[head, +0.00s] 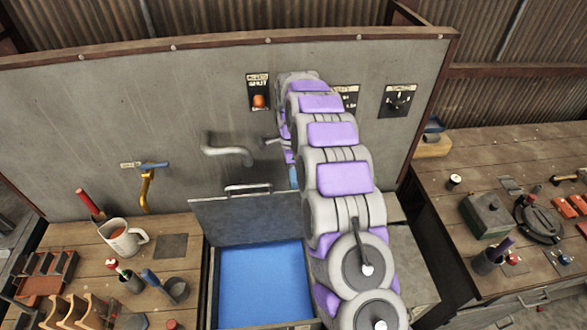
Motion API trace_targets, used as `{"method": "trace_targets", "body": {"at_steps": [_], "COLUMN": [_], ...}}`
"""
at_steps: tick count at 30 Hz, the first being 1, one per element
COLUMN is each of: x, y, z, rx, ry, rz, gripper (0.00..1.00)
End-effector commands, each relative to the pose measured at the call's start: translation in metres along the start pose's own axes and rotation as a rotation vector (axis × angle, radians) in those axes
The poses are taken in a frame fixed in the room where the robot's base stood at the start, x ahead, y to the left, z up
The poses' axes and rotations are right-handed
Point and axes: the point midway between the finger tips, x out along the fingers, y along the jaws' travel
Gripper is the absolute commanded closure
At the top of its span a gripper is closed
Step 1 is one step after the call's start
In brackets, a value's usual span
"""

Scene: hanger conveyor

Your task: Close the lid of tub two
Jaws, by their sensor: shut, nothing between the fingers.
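An open tub (212,283) with a bright blue inside is set in the bench at the lower middle. Its grey lid (235,225) stands raised at the back edge, with a bar handle (248,188) on top. No number on the tub can be read. My purple and grey arm reaches up and away from the lower right, covering the tub's right side. My gripper (270,141) is mostly hidden behind the arm's far end; a small grey tip shows, shut and empty. It is above and behind the lid, near the grey panel, apart from the handle.
The grey back panel (120,110) carries an orange button (259,101), a dial (398,101), a grey lever (228,151) and a brass tap (147,185). A mug (122,238) and tools crowd the left bench. A grey surface (410,265) lies right of my arm.

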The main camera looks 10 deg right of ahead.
Motion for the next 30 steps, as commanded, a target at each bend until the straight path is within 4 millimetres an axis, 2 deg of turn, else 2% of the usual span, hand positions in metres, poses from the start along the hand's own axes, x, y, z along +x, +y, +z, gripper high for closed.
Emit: {"method": "trace_targets", "body": {"at_steps": [3, 9, 30], "x": [0.013, 0.026, 0.029], "y": [0.0, 0.001, 0.005], "z": [0.0, 0.0, -0.001], "rx": [0.0, -0.001, 0.001], "ry": [0.0, 0.0, -0.001], "rz": [0.0, 0.002, -0.027], "gripper": [1.0, 1.0, 1.0]}}
